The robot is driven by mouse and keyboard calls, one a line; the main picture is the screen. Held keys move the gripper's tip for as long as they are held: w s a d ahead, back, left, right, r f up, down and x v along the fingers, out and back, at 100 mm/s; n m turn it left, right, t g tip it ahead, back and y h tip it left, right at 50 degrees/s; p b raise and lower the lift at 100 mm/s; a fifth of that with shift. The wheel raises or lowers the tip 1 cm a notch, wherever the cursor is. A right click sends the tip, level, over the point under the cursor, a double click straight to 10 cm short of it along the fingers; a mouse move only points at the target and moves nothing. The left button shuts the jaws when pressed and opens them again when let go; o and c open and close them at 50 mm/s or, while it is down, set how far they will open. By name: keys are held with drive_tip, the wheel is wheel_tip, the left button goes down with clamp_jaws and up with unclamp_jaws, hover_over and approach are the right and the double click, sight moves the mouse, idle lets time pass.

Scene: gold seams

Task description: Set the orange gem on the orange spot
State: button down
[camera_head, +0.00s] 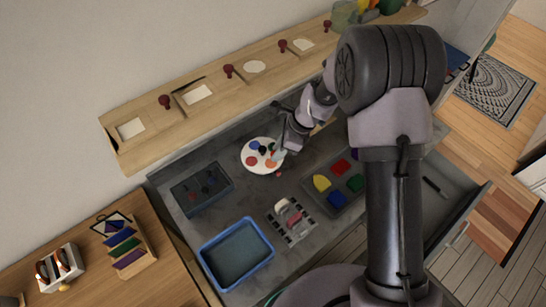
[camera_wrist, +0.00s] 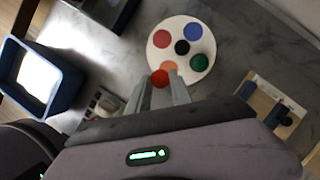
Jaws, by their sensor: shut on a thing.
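A white round palette (camera_wrist: 178,80) lies on the grey counter. It carries red, blue, green and black spots and an orange spot (camera_wrist: 169,66) by its near rim. It also shows in the head view (camera_head: 247,153), partly behind my gripper. My gripper (camera_wrist: 160,84) is shut on the orange-red gem (camera_wrist: 159,77), which shows between the fingertips. In the wrist view the gem overlaps the palette's rim, just below and left of the orange spot. Its height over the palette cannot be told. In the head view my gripper (camera_head: 279,156) is at the palette's right side.
A blue tub (camera_head: 236,254) and a dark tray (camera_head: 202,189) stand left of the palette. A grey tray of coloured blocks (camera_head: 347,198) lies to the right, a small rack (camera_head: 291,220) in front. A wooden rail (camera_head: 225,88) with red knobs runs along the wall behind.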

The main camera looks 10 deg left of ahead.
sight(269, 163)
drive_tip(key=shift+w+a+f+b, duration=0.3)
drive_tip(key=shift+w+a+f, duration=0.35)
drive_tip(key=shift+a, duration=0.1)
drive_tip(key=shift+a+f+b, duration=0.1)
drive_tip(key=shift+f+b, duration=1.15)
drive_tip(key=shift+f, duration=1.85)
drive_tip(key=c, duration=1.2)
unclamp_jaws()
drive_tip(key=shift+o, duration=0.2)
drive_tip(key=shift+r, duration=0.1)
drive_tip(key=p+v, duration=0.2)
drive_tip(key=v, duration=0.6)
drive_tip(key=shift+p, duration=0.35)
